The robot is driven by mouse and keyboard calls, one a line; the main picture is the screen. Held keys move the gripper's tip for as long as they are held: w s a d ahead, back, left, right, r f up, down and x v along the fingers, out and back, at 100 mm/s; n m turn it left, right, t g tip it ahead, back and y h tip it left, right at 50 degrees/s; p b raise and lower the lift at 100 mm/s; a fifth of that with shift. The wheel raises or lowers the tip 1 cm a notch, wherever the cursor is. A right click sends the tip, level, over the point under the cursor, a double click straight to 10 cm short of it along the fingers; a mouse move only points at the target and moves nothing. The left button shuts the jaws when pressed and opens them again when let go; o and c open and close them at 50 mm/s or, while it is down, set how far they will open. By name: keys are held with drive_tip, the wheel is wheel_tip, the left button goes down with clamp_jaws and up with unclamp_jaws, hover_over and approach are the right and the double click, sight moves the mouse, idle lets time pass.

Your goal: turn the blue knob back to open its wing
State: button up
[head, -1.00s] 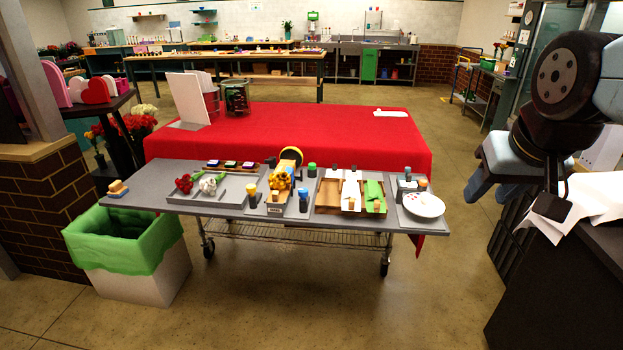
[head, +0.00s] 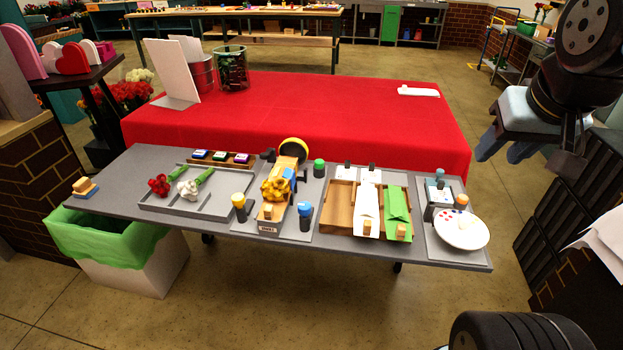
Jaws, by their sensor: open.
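A yellow-topped knob (head: 239,203) stands left of the holder, a green-topped one (head: 319,167) behind right. A wooden tray (head: 341,204) with white and green sheets and a white plate (head: 461,229) lie farther right. The red-covered table (head: 300,105) is behind.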

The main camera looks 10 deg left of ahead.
drive_tip(key=shift+w+a, duration=0.1)
drive_tip(key=shift+w, duration=0.25)
drive_tip(key=shift+o, duration=1.4)
drive_tip(key=shift+w+a+r, duration=0.1)
drive_tip(key=shift+w+a, duration=0.05)
drive_tip(key=w+a+n, duration=0.1)
drive_tip(key=a+n, duration=0.1)
drive_tip(key=w+a+n+g, duration=0.1)
drive_tip(key=w+a+n, duration=0.2)
drive_tip(key=w+a, duration=0.1)
drive_tip(key=shift+f+n+g, duration=0.25)
drive_tip(key=shift+n+g, duration=0.05)
drive_tip(key=shift+n, duration=0.1)
drive_tip(key=n+g, duration=0.4)
drive_tip(key=n, duration=1.3)
hover_over(304, 205)
wheel_tip(304, 205, down, 10)
wheel_tip(304, 205, down, 13)
drive_tip(key=shift+f, duration=0.15)
